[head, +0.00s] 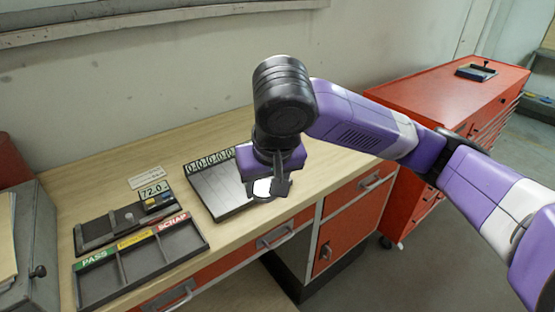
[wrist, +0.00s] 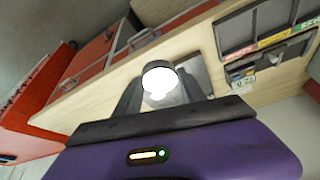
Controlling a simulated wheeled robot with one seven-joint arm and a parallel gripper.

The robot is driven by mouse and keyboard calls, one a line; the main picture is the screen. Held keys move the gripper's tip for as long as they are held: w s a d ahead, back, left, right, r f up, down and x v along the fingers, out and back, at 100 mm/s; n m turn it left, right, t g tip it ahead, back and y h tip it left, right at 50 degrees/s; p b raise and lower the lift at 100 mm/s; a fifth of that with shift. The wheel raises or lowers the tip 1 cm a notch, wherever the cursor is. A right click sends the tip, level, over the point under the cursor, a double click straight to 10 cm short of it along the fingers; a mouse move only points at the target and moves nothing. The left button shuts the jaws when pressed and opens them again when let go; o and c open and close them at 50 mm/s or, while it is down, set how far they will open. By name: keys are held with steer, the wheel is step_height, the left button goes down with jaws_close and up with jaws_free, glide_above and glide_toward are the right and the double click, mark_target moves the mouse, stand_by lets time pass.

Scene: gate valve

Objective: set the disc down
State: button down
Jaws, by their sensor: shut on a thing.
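My gripper (head: 268,190) is shut on a pale, shiny disc (head: 262,188). It holds the disc over the front right part of a dark plate (head: 215,185) on the bench; I cannot tell whether the disc touches the plate. In the wrist view the disc (wrist: 159,84) shows bright white and round between my fingertips, with the plate (wrist: 195,74) behind it. A row of round marks runs along the plate's back edge in the head view.
A tray (head: 136,262) with PASS, yellow and SCRAP labels lies at the bench's front left. Behind it is a gauge with a display reading 72.0 (head: 154,190). A grey box (head: 35,245) stands at the far left. A red cabinet (head: 440,95) stands at the right.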

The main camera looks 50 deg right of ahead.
steer(key=w+a+f+n+y, duration=0.1)
steer(key=a+f+n, duration=0.2)
steer(key=a+f, duration=0.4)
steer(key=w+a+f+n+t+y, duration=0.1)
steer(key=w+a+f+n, duration=0.1)
steer(key=a+f, duration=0.6)
step_height(320, 180, down, 6)
steer(key=shift+w+a+f+n, duration=0.15)
steer(key=shift+w+a+n, duration=0.15)
steer(key=shift+n, duration=0.6)
steer(key=shift+s+d, duration=0.1)
steer(key=shift+s, duration=0.05)
